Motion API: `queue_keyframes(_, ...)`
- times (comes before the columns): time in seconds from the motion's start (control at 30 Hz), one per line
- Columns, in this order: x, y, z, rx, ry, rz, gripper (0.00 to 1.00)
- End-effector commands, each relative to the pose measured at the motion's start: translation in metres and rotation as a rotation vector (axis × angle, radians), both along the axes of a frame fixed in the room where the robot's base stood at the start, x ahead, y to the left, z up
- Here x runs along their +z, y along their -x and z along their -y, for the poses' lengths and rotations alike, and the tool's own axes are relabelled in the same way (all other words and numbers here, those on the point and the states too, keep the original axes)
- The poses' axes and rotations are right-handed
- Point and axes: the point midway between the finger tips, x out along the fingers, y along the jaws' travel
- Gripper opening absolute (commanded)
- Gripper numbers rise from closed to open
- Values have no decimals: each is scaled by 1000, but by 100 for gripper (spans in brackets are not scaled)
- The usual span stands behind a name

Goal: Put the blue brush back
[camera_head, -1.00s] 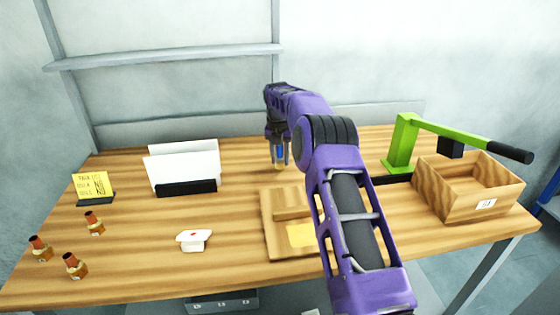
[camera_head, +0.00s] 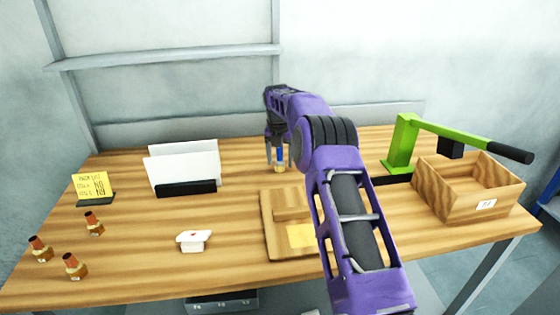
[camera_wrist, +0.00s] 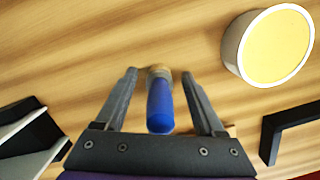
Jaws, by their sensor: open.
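The blue brush (camera_head: 279,160) is at the back middle of the table, mostly behind my arm's end in the head view. In the wrist view the brush (camera_wrist: 159,104) lies between my two fingers, its blue handle end toward the camera and its tan end toward the wood. It looks roughly upright; I cannot tell whether its tip touches the table. My gripper (camera_wrist: 160,85) is open around it, with a gap on both sides. In the head view my gripper (camera_head: 275,158) points down.
A round white pot with a yellow top (camera_wrist: 268,47) stands close to the right finger. A black bracket (camera_wrist: 285,125) is nearby. A white card holder (camera_head: 183,168) is left, a wooden board (camera_head: 270,225) in front, a green press (camera_head: 402,145) and wooden box (camera_head: 450,200) right.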

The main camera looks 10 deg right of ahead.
Motion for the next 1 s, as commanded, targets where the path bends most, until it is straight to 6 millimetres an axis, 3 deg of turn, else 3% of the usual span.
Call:
queue_keyframes(0.5,100,11,-5,0,0,3,71)
queue_keyframes(0.7,115,14,-6,0,1,2,71)
queue_keyframes(1.0,116,14,-6,0,0,1,71)
